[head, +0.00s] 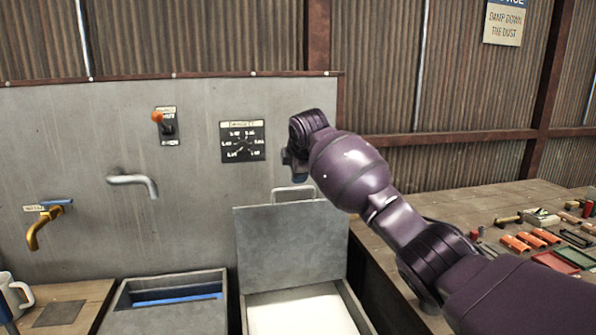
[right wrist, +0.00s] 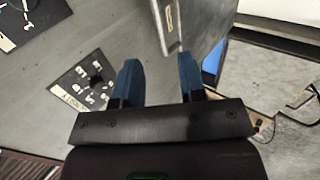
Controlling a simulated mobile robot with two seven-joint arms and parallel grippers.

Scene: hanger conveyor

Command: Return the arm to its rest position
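My right arm comes in from the right in the head view and reaches up in front of the grey wall panel. Its gripper (head: 295,166) is above the handle of the raised metal lid (head: 290,240). In the right wrist view its two blue fingers (right wrist: 159,78) are well apart with nothing held between them. The lid's handle (right wrist: 170,22) shows beyond the fingers, apart from them as far as I can tell.
The panel holds a lever switch (head: 168,126), a dial plate (head: 243,142), a grey spout (head: 133,181) and a brass tap (head: 44,226). A grey bin (head: 168,310) and a mug (head: 14,294) stand lower left. A workbench (head: 450,205) with several small items lies right, under my arm.

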